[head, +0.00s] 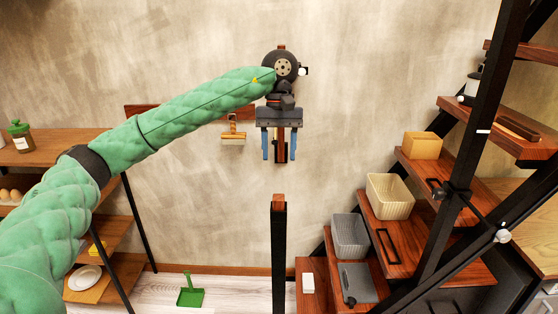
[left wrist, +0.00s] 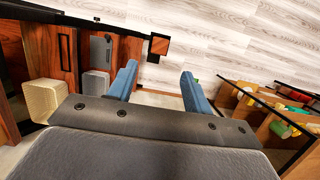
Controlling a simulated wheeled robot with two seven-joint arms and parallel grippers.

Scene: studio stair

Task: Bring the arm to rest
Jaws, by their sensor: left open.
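My left arm reaches out from the left of the head view in a green padded sleeve. My left gripper (head: 280,146) hangs with its blue fingers pointing down in front of the wall. The fingers are apart. In the left wrist view the gripper (left wrist: 158,82) shows its two blue fingers apart with only floor and wall base between them, so it is empty. Below it in the head view stands a dark post (head: 279,245) with a wooden top. My right gripper is in neither view.
Stairs with a cream basket (head: 390,196), a grey basket (head: 350,235) and a yellow box (head: 422,145) rise at right. A shelf (head: 100,206) stands at left. A brush (head: 233,134) hangs behind the arm. A green dustpan (head: 190,293) lies on the floor.

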